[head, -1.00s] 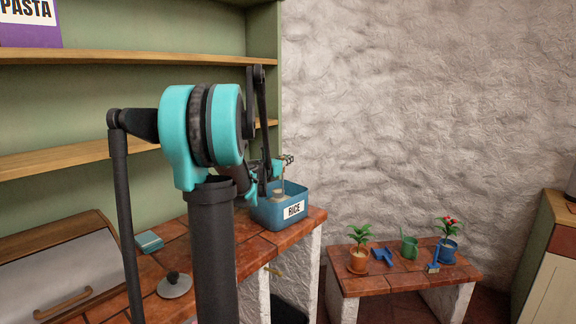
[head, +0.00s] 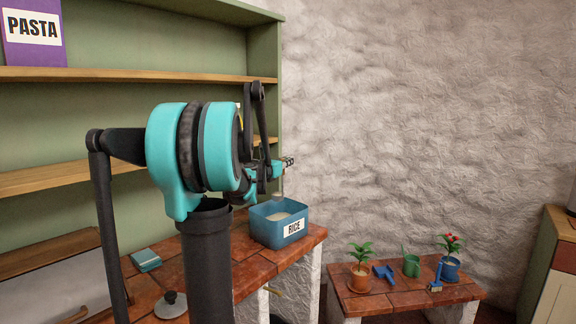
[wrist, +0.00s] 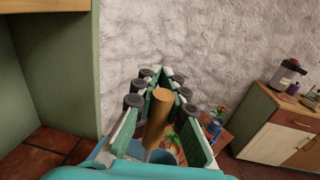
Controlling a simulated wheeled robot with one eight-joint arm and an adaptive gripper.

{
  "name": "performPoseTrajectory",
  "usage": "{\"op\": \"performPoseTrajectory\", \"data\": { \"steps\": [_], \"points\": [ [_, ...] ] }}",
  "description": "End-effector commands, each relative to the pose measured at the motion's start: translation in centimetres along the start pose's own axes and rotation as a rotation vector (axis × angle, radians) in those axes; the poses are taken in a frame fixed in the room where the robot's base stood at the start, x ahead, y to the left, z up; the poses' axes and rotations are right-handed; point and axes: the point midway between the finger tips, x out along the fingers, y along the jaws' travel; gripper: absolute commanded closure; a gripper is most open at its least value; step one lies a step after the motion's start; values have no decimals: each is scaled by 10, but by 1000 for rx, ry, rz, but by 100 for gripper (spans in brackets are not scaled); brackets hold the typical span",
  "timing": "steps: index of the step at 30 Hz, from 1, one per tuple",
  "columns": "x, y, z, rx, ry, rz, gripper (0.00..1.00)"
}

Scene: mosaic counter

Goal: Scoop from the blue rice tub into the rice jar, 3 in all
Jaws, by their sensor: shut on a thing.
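The blue rice tub (head: 267,229), labelled RICE, stands on the tiled counter with pale rice inside. My gripper (head: 287,163) is above the tub in the head view. In the wrist view my gripper (wrist: 155,80) is shut on the wooden handle (wrist: 158,108) of a scoop. In the head view the scoop's lower part (head: 279,192) hangs over the tub, clear of the rice. I cannot tell whether the scoop holds rice. I cannot make out the rice jar; my arm hides part of the counter.
A lid with a knob (head: 171,304) and a small teal box (head: 146,260) lie on the counter. A purple PASTA box (head: 33,35) is on the shelf. A low tiled bench (head: 393,301) holds potted plants and garden tools. A white wall is behind.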

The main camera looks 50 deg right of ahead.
Motion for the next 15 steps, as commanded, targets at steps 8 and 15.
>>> {"op": "performPoseTrajectory", "data": {
  "steps": [8, 15],
  "points": [
    [0, 0, 0, 0, 0, 0, 100],
    [-21, 16, -1, 0, 0, 5, 100]
  ]
}}
